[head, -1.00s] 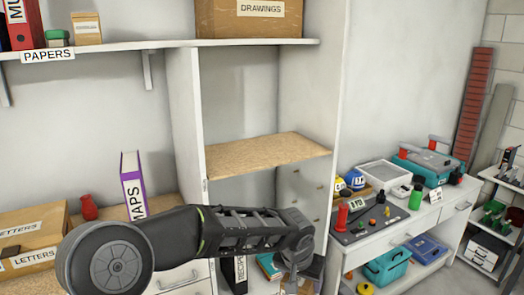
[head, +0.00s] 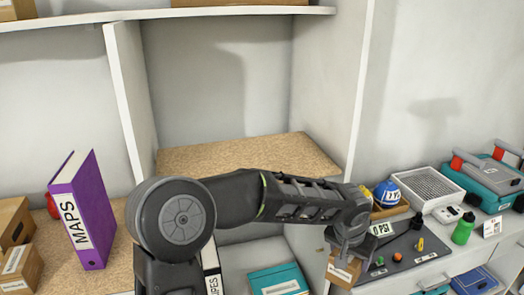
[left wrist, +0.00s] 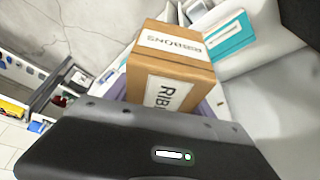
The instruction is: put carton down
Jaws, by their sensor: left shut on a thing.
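A small brown carton (head: 343,268) with a white label hangs at the end of my left arm in the head view, low and right of centre. My left gripper (head: 347,246) is shut on it. In the left wrist view the carton (left wrist: 172,68) fills the middle, with white labels on its top and front; the front label begins "RIB". The gripper's dark body hides its lower part. The carton is in front of the shelving and right of the lower compartment. My right gripper is not in view.
A cork-coloured shelf (head: 245,154) behind my arm is empty. The lower compartment holds a teal box (head: 278,281) and a binder (head: 212,272). A purple MAPS binder (head: 88,215) stands at left. A white workbench with a grey mat (head: 410,245) and tools is at right.

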